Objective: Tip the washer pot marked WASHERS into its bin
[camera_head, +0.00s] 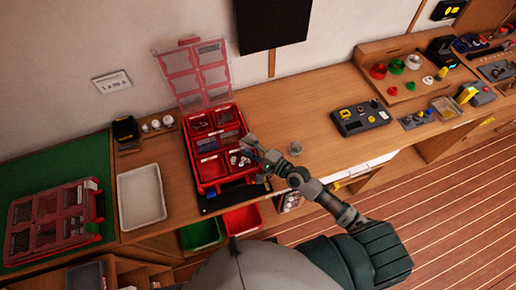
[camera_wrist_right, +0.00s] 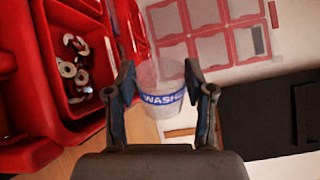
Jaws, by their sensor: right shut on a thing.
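My right gripper (camera_head: 259,156) is over the front right part of the open red organizer case (camera_head: 212,187). In the right wrist view its two fingers (camera_wrist_right: 163,100) are shut on a clear pot (camera_wrist_right: 163,76) with a blue band; the letters "WASH" show. The wrist view is rolled, so I cannot tell the pot's tilt. No washers are visible inside it. A red bin (camera_wrist_right: 75,103) beside the gripper holds several loose metal washers (camera_wrist_right: 72,68); it also shows in the head view (camera_head: 240,170). The held pot is hard to make out there. My left gripper is not in view.
The case's clear lid (camera_head: 193,72) stands open behind it. A white tray (camera_head: 142,196) stands left; green (camera_head: 201,233) and red (camera_head: 243,219) bins are at the front. A dark device (camera_head: 361,118) lies farther right.

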